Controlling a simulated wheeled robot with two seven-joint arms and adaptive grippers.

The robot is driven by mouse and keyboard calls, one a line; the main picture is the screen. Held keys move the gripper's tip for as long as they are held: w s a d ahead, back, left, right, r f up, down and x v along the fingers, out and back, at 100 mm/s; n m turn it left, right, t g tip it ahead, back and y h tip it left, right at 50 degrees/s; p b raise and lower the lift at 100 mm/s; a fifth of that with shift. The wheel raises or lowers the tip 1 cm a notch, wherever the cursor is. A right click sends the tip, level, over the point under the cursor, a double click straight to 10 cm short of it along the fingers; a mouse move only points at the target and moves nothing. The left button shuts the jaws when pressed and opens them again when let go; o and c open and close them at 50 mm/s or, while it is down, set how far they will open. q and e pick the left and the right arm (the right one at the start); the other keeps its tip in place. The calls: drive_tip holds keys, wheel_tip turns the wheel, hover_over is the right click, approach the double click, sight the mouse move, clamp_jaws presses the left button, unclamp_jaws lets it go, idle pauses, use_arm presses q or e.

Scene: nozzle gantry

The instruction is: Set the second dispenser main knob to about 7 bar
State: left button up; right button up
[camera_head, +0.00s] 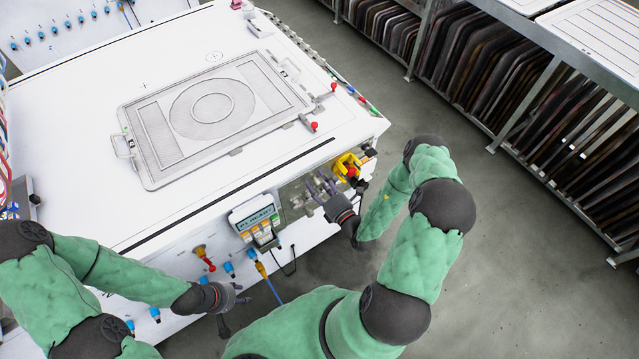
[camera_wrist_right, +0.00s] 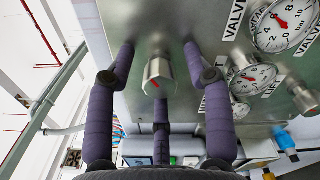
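In the right wrist view a metallic knob (camera_wrist_right: 160,76) with a red mark stands out from the steel valve panel. My right gripper (camera_wrist_right: 160,62) is open, with two fingers on either side of the knob and the third below it. Gaps show between fingers and knob; I see no contact. Beside it on the panel are a large dial gauge (camera_wrist_right: 284,22) with a red needle, a smaller gauge (camera_wrist_right: 253,79) and others partly cut off or hidden. In the head view my right gripper (camera_head: 322,188) is at the panel (camera_head: 292,201). My left gripper (camera_head: 238,296) is open and empty near the machine's front.
A display with coloured buttons (camera_head: 256,218) hangs left of the panel, and a yellow-and-red fixture (camera_head: 347,165) sits on its right. Blue fittings (camera_head: 228,269) and a red-handled valve (camera_head: 204,257) line the front. The floor (camera_head: 500,270) at right is clear.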

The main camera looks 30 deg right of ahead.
drive_tip(key=shift+s, duration=0.1)
drive_tip(key=s, duration=1.2)
drive_tip(key=shift+d, duration=0.4)
drive_tip(key=shift+w, duration=0.1)
